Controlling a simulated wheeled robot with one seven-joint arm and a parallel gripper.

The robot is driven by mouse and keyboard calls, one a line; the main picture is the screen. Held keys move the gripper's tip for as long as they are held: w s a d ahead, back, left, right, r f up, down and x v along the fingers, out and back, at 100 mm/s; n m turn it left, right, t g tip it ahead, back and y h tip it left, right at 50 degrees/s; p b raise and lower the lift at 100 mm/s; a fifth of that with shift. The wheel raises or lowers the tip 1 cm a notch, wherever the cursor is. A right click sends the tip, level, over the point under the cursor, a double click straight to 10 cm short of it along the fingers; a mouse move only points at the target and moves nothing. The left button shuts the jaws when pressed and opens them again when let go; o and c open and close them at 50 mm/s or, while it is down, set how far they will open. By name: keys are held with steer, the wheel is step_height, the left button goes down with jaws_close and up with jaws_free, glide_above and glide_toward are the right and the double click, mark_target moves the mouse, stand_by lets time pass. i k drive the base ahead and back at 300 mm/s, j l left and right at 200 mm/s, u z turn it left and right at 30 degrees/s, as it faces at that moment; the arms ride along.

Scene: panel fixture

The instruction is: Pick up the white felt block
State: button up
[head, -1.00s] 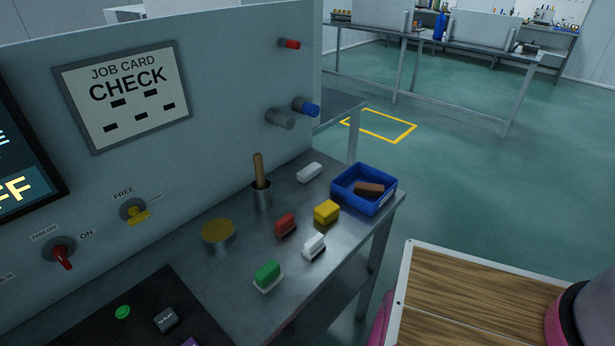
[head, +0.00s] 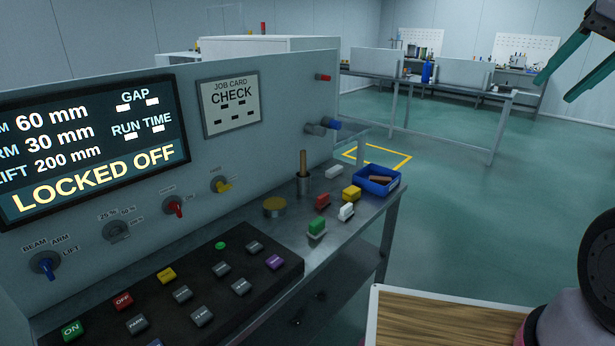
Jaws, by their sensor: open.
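Two white blocks are on the grey bench beside the panel. One white block (head: 346,211) stands near the bench's front edge, right of the green block, with a darker underside. The other white block (head: 334,171) lies farther back, near the panel. I cannot tell from this view which is the felt one. My gripper (head: 556,88) shows at the upper right with its teal fingers apart and empty. It is high above the floor, well away from the bench and the blocks. The rest of my gripper is cut off by the picture's edge.
Near the white blocks stand a green block (head: 316,228), a red block (head: 322,201), a yellow block (head: 352,193), a blue tray (head: 380,186) with a brown block, a brass-topped disc (head: 275,206) and a cup (head: 303,184) holding a stick.

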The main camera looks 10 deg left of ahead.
mark_target(332, 172)
steer(key=u, duration=2.05)
steer(key=l+u, duration=0.2)
steer(key=l, duration=1)
steer(key=l+u, duration=0.25)
steer(key=l, duration=0.9)
steer(key=k+l, duration=0.1)
steer(key=l, duration=2.5)
steer(key=j, duration=0.2)
